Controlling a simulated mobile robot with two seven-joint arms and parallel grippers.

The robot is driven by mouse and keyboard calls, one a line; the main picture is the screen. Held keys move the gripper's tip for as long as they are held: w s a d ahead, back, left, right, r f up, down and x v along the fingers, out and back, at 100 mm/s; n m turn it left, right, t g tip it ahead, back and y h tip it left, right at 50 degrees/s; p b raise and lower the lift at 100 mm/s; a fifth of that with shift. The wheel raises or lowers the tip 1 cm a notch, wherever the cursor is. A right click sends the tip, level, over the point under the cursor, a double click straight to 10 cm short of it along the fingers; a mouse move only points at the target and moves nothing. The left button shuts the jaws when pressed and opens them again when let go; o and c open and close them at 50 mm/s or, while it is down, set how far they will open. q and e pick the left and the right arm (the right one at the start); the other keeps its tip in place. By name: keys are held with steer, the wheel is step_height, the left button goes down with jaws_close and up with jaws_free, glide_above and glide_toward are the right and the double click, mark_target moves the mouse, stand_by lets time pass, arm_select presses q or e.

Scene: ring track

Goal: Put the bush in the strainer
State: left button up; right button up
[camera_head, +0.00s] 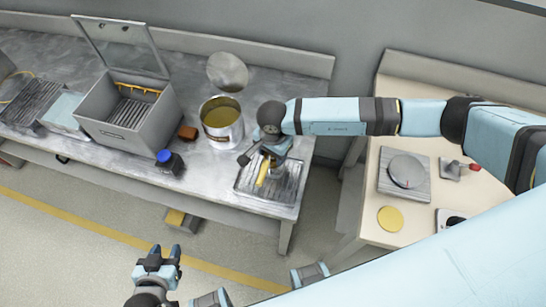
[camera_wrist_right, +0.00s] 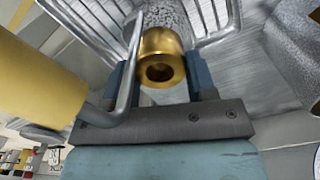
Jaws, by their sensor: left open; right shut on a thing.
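The brass bush (camera_wrist_right: 162,58), a short ring with a dark bore, sits between the fingers of my right gripper (camera_wrist_right: 162,80), which is shut on it. In the head view the right gripper (camera_head: 274,160) points down over the ribbed tray at the table's right end; the bush is hard to make out there. The strainer shows as a yellow handle (camera_wrist_right: 35,85) with a bent metal rod beside the left finger, and a speckled grey mesh behind the bush. Its yellow handle (camera_head: 262,173) also shows in the head view. I cannot tell whether the bush is inside it. My left gripper (camera_head: 158,260) is open and empty, low in front of the table.
The ribbed tray (camera_head: 291,190) lies under the strainer. An open tin (camera_head: 222,138) of yellowish liquid, a brown block (camera_head: 188,132), a blue-capped bottle (camera_head: 169,162) and a grey lidded box (camera_head: 118,140) stand to the left. A cream table (camera_head: 378,225) is at right.

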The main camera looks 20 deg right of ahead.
mark_target(273, 159)
step_height(273, 159, down, 3)
steer(key=shift+f, duration=0.1)
steer(key=shift+f, duration=0.2)
steer(key=o, duration=1.2)
steer(key=shift+c, duration=0.2)
steer(key=shift+r, duration=0.15)
steer(key=shift+r, duration=0.2)
step_height(273, 159, up, 12)
steer(key=shift+f+b, duration=0.15)
steer(key=shift+b, duration=0.45)
